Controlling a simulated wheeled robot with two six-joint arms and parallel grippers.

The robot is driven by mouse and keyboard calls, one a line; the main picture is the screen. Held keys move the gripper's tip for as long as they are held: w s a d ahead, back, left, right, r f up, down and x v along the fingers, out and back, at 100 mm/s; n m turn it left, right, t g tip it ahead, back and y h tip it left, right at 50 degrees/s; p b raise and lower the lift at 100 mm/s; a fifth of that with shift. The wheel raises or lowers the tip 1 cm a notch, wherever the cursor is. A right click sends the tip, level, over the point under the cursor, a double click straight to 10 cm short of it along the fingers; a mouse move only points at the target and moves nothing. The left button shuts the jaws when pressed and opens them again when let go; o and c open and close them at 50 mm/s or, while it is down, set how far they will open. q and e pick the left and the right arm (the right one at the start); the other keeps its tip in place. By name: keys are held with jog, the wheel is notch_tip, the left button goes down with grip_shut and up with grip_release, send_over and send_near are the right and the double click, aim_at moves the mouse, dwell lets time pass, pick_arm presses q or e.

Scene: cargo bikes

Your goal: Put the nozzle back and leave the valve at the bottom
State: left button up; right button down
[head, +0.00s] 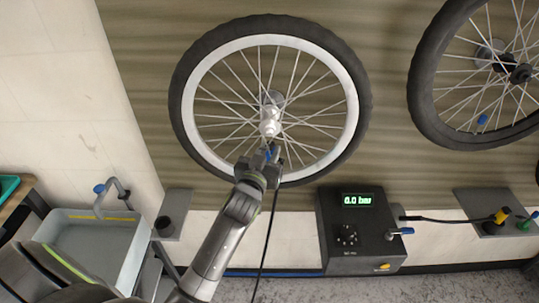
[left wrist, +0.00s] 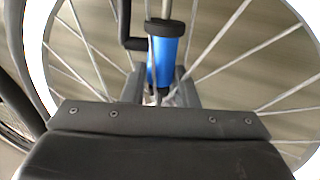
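The nozzle (left wrist: 165,62) is blue with black ends and sits between the fingers of my left gripper (left wrist: 160,92), which looks shut on it. In the head view, my left gripper (head: 268,153) is in front of the lower spokes of the near wheel (head: 190,110), above the bottom of its rim. A thin black hose (head: 267,235) hangs down from the gripper. The valve is not clearly visible; my gripper and arm cover part of the lower rim. I cannot tell whether the nozzle touches a valve. My right gripper is not in view.
A black box (head: 335,235) reads 0.0 bar. A grey bracket with a dark cup (head: 163,223) is left of it. Another bracket (head: 467,199) at right carries yellow and green handles. A second wheel (head: 425,85) has a blue piece among its spokes. A grey basin (head: 130,240) stands lower left.

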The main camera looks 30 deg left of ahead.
pick_arm(q)
jog(key=o, duration=0.4)
jog(key=shift+o, duration=0.2)
jog(key=shift+s+d+f, duration=0.1)
jog(key=shift+s+f, duration=0.05)
jog(key=shift+s, duration=0.3)
jog(key=s+d+b, duration=0.2)
jog(key=s+b, duration=0.2)
jog(key=s, duration=1.2)
jog(key=shift+s+d, duration=0.15)
jog(key=shift+s, duration=0.05)
